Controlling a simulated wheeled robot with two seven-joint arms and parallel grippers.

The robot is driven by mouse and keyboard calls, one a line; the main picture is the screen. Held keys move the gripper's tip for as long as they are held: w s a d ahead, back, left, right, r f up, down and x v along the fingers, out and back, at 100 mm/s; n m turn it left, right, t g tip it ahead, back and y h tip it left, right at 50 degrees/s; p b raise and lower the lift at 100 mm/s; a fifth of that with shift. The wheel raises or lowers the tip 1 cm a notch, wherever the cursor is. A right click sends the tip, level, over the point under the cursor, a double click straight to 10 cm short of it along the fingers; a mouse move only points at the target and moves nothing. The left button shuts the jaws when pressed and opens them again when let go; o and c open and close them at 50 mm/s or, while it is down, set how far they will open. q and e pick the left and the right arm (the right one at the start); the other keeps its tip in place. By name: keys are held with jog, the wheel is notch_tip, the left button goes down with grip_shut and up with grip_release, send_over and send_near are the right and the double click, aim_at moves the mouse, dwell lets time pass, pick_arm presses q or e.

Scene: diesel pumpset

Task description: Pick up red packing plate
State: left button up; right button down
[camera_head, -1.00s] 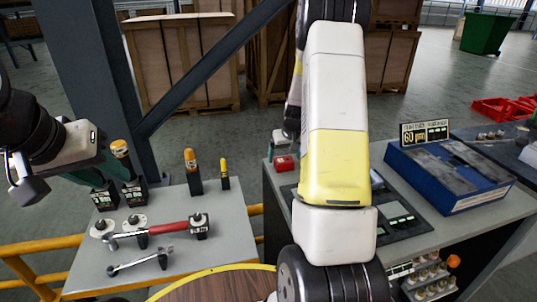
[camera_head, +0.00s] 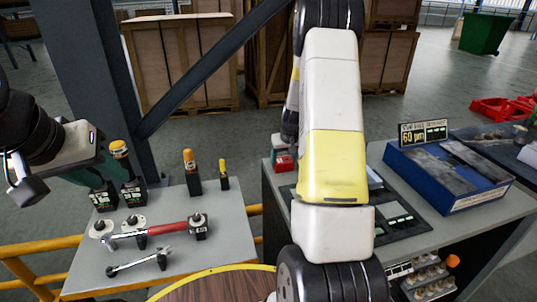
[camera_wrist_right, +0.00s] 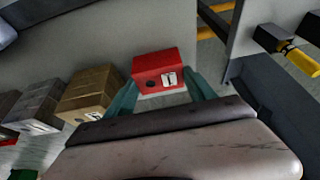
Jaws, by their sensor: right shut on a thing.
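The red packing plate (camera_head: 284,163) shows as a small red block at the left end of the right-hand counter, partly covered by my right gripper (camera_head: 281,153). In the right wrist view the red block (camera_wrist_right: 157,72) has a white label and sits between the two teal fingertips (camera_wrist_right: 163,83). My right gripper is shut on it. I cannot tell whether the block is clear of the counter.
A tan block (camera_wrist_right: 90,93) and a grey block (camera_wrist_right: 37,105) stand in a row beside the red one. A blue case (camera_head: 450,175) lies on the counter at right.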

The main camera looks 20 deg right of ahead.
aim_at(283, 159)
jog(key=shift+r, duration=0.15)
jog(key=shift+r, duration=0.55)
jog(key=v, duration=0.2)
jog(key=shift+r, duration=0.3)
jog(key=s, duration=0.5)
jog(key=s+a, duration=0.1)
jog(key=s, duration=0.4)
jog(key=s+a+r, duration=0.1)
jog(key=s, duration=0.4)
jog(key=shift+r, duration=0.15)
